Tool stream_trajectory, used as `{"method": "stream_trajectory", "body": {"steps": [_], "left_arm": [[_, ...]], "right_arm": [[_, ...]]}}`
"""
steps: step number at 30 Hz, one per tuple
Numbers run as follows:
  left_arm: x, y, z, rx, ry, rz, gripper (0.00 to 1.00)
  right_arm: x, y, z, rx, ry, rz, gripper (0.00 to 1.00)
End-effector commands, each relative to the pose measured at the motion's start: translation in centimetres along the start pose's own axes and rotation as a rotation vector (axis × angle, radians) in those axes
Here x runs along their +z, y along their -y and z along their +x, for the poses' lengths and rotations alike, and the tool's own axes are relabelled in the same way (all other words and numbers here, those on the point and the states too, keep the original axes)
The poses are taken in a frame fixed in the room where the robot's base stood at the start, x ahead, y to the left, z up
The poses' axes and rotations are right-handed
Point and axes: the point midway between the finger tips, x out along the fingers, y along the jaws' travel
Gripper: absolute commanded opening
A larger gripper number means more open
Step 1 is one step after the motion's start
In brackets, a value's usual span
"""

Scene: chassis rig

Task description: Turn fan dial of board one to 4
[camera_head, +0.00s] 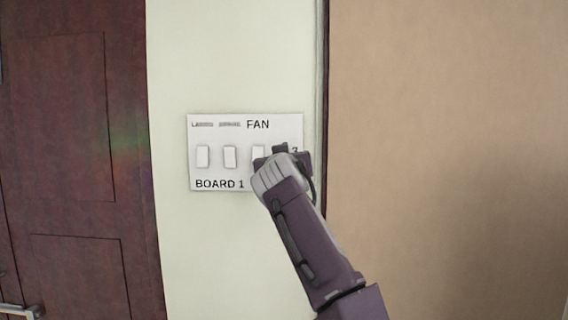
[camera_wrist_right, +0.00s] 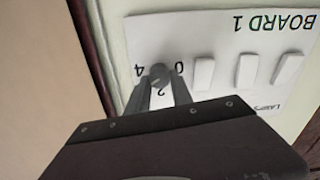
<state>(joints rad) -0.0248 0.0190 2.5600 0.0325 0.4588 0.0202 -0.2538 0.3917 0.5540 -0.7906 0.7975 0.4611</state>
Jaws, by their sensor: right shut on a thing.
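Board one (camera_head: 212,137) is a white panel on the pale wall, marked "BOARD 1" and "FAN". The fan dial (camera_wrist_right: 160,74) is a small dark grey round knob in the right wrist view, where the board appears upside down. The digits 0, 2 and 4 show around it. I cannot tell which digit the dial points at. My left gripper is not in view.
Three white rocker switches (camera_head: 230,157) sit on the board left of my right gripper, the nearest one close to it. A dark wooden door (camera_head: 70,130) with a metal handle (camera_head: 20,311) is at the left. A tan surface (camera_head: 450,120) fills the right side.

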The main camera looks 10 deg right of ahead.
Motion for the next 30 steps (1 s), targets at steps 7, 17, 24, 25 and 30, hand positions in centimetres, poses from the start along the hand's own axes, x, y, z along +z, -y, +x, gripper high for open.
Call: {"method": "stream_trajectory", "body": {"steps": [7, 17, 24, 25, 30], "left_arm": [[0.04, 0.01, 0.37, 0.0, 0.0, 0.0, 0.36], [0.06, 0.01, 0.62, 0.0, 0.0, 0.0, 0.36], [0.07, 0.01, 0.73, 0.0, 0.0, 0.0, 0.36], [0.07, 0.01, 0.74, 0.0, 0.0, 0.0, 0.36], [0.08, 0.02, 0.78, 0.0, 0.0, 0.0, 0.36]], "right_arm": [[0.34, 0.0, 0.11, 0.0, 0.006, 0.231, 0.0], [0.37, -0.11, 0.11, 0.001, 0.006, 0.507, 0.0], [0.41, -0.16, 0.11, 0.002, 0.007, 0.644, 0.0], [0.4, -0.17, 0.11, 0.002, 0.007, 0.656, 0.0], [0.4, -0.21, 0.09, 0.003, 0.007, 0.708, 0.0]]}}
